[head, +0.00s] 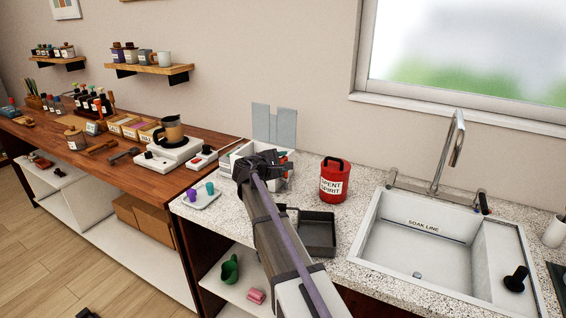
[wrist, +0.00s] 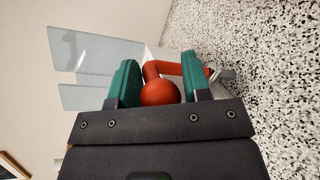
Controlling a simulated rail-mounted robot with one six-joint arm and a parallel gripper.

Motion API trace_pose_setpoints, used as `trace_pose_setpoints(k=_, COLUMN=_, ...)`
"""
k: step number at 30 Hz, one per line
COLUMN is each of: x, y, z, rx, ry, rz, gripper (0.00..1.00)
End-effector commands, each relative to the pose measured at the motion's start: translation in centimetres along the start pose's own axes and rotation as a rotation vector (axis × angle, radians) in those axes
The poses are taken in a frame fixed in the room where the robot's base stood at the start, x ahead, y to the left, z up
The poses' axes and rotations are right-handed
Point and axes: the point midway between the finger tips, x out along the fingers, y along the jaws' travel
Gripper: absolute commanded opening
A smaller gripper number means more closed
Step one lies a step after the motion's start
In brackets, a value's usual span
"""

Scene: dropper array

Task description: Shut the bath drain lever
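The drain lever, a red arm with a round red knob (wrist: 160,92), shows in the wrist view. Its red rod bends away to the right behind the knob. My gripper (wrist: 160,82) has its two green fingers on either side of the knob, with little or no gap visible. I cannot tell whether they press on it. In the head view my gripper (head: 262,165) is over the white bath box (head: 228,158) at the back of the counter. My own arm and gripper hide most of the lever there.
A red spent spirit can (head: 334,184) and a dark tray (head: 318,236) stand right of my arm. A small tray with purple and teal cups (head: 201,197) is left. Pale upright panels (head: 274,127) stand behind the box. The sink (head: 420,240) is farther right.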

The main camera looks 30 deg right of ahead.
Motion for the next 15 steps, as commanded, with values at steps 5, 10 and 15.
trace_pose_setpoints(k=5, x=0.01, y=-0.02, z=-0.01, rx=0.0, ry=0.0, rz=0.002, gripper=0.6)
trace_pose_setpoints(k=10, x=0.03, y=0.03, z=-0.01, rx=-0.001, ry=0.0, rz=0.003, gripper=0.62)
trace_pose_setpoints(k=15, x=-0.83, y=0.11, z=0.08, rx=-0.001, ry=0.001, rz=0.004, gripper=0.62)
